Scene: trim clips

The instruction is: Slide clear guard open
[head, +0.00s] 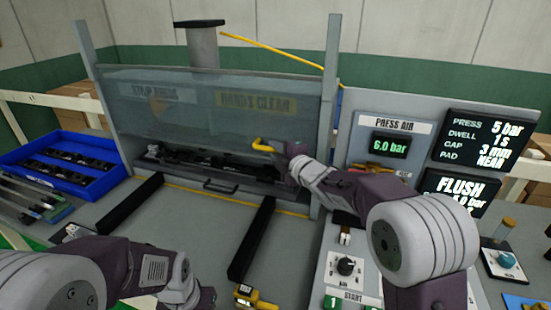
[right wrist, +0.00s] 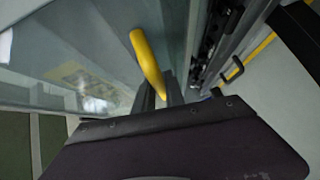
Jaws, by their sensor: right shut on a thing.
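The clear guard (head: 190,115) is a see-through panel between two grey uprights of the press. Its lower edge is above the bench, with a dark gap under it where black fixture parts show. A yellow handle (head: 263,146) sits at the guard's lower right. My right gripper (head: 279,149) is shut on this handle. In the right wrist view the yellow handle (right wrist: 148,62) runs down between the fingers (right wrist: 160,92), and the clear guard (right wrist: 80,75) lies to the left.
A blue tray (head: 103,182) of black clips stands at the left. Two black rails (head: 250,240) run forward from the press. A control panel (head: 345,262) and displays (head: 485,141) stand at the right.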

